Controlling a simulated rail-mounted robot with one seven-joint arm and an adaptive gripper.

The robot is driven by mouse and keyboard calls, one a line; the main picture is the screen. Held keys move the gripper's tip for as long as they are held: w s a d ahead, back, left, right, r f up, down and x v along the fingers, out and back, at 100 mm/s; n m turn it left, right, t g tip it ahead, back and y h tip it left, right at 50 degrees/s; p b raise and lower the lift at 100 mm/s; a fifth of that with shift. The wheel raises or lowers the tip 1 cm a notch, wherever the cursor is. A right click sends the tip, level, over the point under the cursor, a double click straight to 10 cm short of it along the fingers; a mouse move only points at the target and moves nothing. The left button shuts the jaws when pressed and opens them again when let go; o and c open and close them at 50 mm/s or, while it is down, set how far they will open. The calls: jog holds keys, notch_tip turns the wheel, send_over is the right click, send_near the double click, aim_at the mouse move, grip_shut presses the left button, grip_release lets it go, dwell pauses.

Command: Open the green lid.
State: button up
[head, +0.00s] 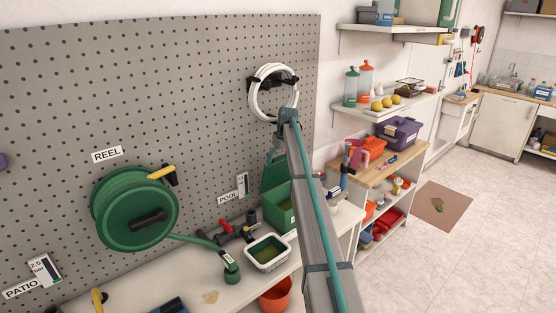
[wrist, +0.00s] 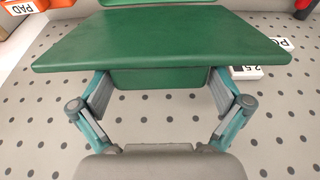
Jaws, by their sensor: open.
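The green lid (head: 275,173) is raised at the back of the green box (head: 279,209) on the bench, leaning up toward the pegboard. In the wrist view the lid (wrist: 160,38) is a broad green panel across the upper middle, with another green face showing below its edge. My gripper (wrist: 160,80) is open, with one finger on each side of that lower green face. Its fingertips are partly hidden by the lid's edge, and I cannot tell whether they touch it.
A white tray (head: 268,252) stands left of the box, with a green hose reel (head: 134,208) on the pegboard farther left. A coiled white hose (head: 273,92) hangs above my gripper. An orange bucket (head: 276,296) stands low in front. Shelves (head: 390,105) are at the right.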

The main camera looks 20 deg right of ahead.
jog(key=v, duration=1.1)
jog(key=shift+r, duration=0.35)
